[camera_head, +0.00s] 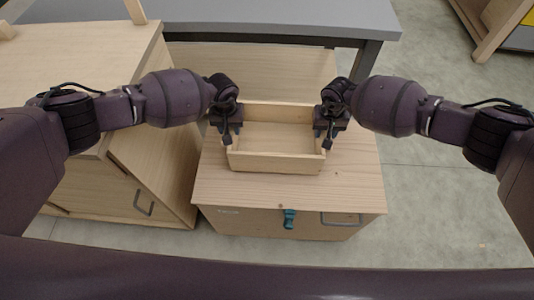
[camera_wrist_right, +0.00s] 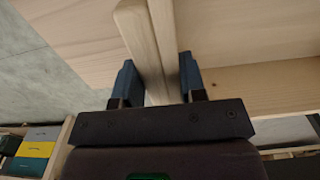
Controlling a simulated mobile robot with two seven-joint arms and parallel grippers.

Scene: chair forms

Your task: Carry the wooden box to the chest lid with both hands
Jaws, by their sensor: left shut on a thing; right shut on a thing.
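The wooden box (camera_head: 277,163) is a shallow, open, pale tray-like box, empty inside. In the head view it is over the lid of the wooden chest (camera_head: 350,187); I cannot tell whether it touches the lid. My left gripper (camera_head: 227,132) is shut on the box's left wall. My right gripper (camera_head: 327,133) is shut on its right wall. In the right wrist view the fingers of the right gripper (camera_wrist_right: 158,85) stand on either side of the box wall (camera_wrist_right: 146,40). The chest has a teal latch (camera_head: 289,218) and a grey handle on its front.
A wooden cabinet (camera_head: 80,62) with an angled door panel (camera_head: 160,150) stands left of the chest. A grey table (camera_head: 270,18) is behind it. The floor (camera_head: 440,200) to the right is clear. Coloured boxes (camera_wrist_right: 36,141) show in the right wrist view.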

